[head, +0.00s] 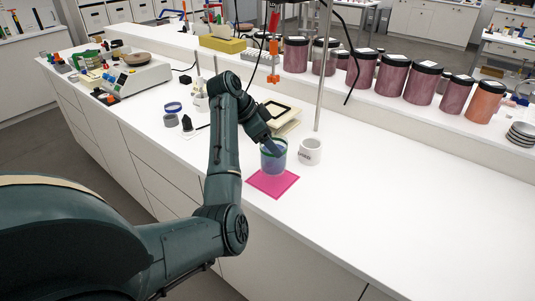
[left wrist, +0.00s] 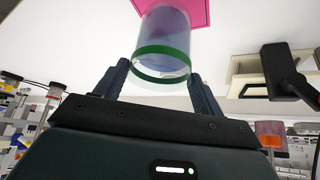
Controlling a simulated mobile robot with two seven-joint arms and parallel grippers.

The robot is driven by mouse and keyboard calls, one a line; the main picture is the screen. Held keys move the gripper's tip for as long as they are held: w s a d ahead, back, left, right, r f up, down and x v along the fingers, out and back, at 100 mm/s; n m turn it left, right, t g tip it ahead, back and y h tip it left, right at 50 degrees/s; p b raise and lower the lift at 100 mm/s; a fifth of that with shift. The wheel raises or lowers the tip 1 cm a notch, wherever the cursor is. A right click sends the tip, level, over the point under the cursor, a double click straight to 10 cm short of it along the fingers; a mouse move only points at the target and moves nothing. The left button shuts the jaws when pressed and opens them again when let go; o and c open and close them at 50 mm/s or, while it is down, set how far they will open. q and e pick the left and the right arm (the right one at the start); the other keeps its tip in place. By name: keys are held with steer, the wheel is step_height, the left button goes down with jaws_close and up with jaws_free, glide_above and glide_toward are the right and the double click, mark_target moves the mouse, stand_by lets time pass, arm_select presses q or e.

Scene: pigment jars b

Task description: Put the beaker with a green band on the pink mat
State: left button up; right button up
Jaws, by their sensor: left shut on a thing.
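The clear beaker with a green band (head: 273,160) stands upright at the back part of the pink mat (head: 273,187). I cannot tell whether its base touches the mat or is slightly above it. My left gripper (head: 268,142) comes down from the upper left and is shut on the beaker near its rim. In the left wrist view the beaker (left wrist: 163,35) sits between the two fingers of the gripper (left wrist: 160,75), with the green band near them. The pink mat (left wrist: 198,10) shows behind its far end. My right gripper is not in view.
A white mug (head: 310,151) stands close to the right of the beaker. Pale trays (head: 285,122) and a metal rod stand behind. A blue-banded beaker (head: 172,115) is at left. Several jars (head: 394,75) line the back shelf.

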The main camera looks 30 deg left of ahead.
arm_select(q)
steer(key=shift+f, duration=1.95)
steer(key=shift+f, duration=0.1)
steer(key=o, duration=1.6)
steer(key=shift+v, duration=6.1)
